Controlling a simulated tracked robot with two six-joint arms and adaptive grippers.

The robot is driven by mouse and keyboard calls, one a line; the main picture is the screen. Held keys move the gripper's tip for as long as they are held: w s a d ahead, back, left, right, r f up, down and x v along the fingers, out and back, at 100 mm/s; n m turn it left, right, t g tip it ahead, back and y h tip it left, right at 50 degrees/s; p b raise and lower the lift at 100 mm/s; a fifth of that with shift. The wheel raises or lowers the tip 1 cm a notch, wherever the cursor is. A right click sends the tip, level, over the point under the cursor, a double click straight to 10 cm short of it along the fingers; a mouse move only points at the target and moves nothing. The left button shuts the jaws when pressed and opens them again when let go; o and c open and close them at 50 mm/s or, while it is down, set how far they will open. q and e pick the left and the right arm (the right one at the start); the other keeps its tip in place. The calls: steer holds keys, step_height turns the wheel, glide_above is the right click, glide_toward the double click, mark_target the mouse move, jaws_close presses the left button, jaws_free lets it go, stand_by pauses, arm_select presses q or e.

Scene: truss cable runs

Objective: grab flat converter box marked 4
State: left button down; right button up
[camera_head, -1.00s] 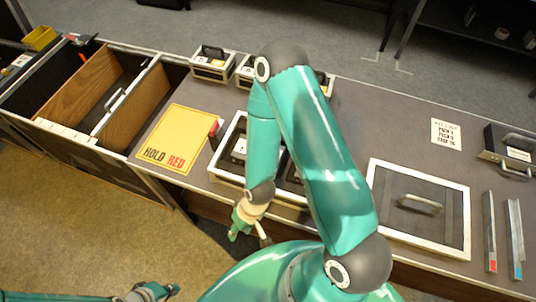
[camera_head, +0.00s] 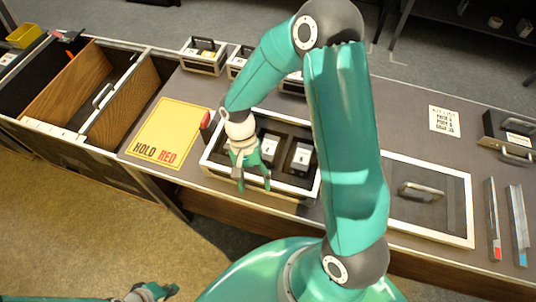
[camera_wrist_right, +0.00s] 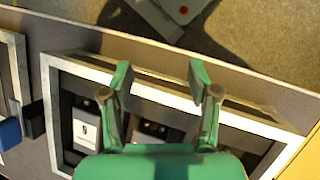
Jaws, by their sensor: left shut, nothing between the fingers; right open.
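A white-rimmed tray (camera_head: 311,192) on the bench holds dark boxes with white labels. Two show in the head view, a left box (camera_head: 269,148) and a right box (camera_head: 302,157); I cannot read their marks there, so I cannot tell which is marked 4. My right gripper (camera_head: 254,184) is open and empty above the tray's front left part, hiding what lies beneath. In the right wrist view its spread fingers (camera_wrist_right: 162,80) are over the tray (camera_wrist_right: 52,110). A box with a white label (camera_wrist_right: 86,130) lies left of them, its digit unclear. My left gripper (camera_head: 170,291) is shut and empty, low at bottom left.
A yellow HOLD RED sheet (camera_head: 168,132) lies left of the tray. A lidded panel with a handle (camera_head: 428,185) lies to the right. Small handled cases (camera_head: 203,57) stand along the back edge. An open drawer with wooden dividers (camera_head: 68,84) is at far left.

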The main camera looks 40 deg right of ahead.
steer(key=w+d+r+m+t+h+b, duration=0.2)
steer(key=w+d+r+b, duration=0.15)
steer(key=d+r, duration=0.35)
step_height(320, 180, up, 6)
steer(key=m+t+b, duration=0.1)
steer(key=t+b, duration=0.2)
glide_above(269, 146)
steer(key=a, duration=0.1)
steer(key=f, duration=1.1)
steer(key=shift+s+a+f, duration=0.1)
steer(key=shift+s+f, duration=0.15)
steer(key=shift+f, duration=0.1)
steer(key=f, duration=0.2)
steer(key=d+f, duration=0.1)
steer(key=f, duration=0.1)
steer(key=shift+w+f, duration=0.1)
steer(key=shift+f, duration=0.6)
arm_select(q)
step_height(269, 146, down, 8)
steer(key=shift+r, duration=0.2)
arm_select(e)
steer(key=c, duration=1)
steer(key=shift+w+r, duration=0.1)
steer(key=shift+r, duration=0.05)
steer(key=shift+c, duration=0.2)
